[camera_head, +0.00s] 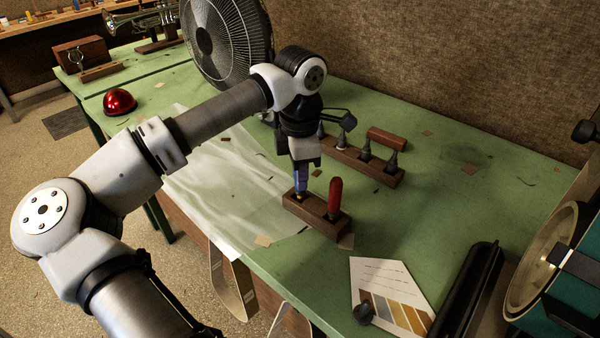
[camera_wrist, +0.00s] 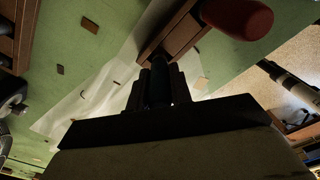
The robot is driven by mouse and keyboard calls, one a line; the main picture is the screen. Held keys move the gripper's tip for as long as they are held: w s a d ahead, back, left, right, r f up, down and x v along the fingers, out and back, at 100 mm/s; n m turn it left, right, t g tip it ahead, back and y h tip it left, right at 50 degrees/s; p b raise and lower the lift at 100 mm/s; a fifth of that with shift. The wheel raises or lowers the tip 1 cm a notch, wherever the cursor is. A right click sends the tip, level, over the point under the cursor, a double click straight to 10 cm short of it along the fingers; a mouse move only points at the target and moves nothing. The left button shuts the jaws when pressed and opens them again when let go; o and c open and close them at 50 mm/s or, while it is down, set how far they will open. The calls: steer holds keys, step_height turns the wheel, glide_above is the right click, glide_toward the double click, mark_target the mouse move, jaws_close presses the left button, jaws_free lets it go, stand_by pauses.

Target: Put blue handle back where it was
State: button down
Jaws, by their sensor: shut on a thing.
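My gripper (camera_head: 303,170) is shut on the blue handle (camera_head: 300,184), which is upright over the left end of a small dark wooden block (camera_head: 318,220). The handle's lower end meets the block's top in the picture; I cannot tell how deep it sits. A red handle (camera_head: 335,196) stands upright at the block's right end. In the wrist view, my gripper (camera_wrist: 158,88) holds the handle, dark in shadow (camera_wrist: 158,80), at the near end of the wooden block (camera_wrist: 182,38). The red handle (camera_wrist: 238,16) is at the top.
A longer wooden rack (camera_head: 345,160) with several dark pointed tools stands just behind, with a red-brown bar (camera_head: 387,139) beyond. A fan (camera_head: 228,42) stands at the back left. A colour card (camera_head: 385,290) and black cylinder (camera_head: 468,288) lie front right. The right back of the green bench is mostly clear.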

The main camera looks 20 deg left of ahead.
steer(key=shift+f, duration=0.2)
steer(key=c, duration=1.3)
jaws_free()
steer(key=shift+o, duration=0.2)
steer(key=shift+r, duration=0.15)
step_height(320, 180, up, 12)
steer(key=shift+r+b, duration=0.1)
steer(key=shift+b, duration=0.5)
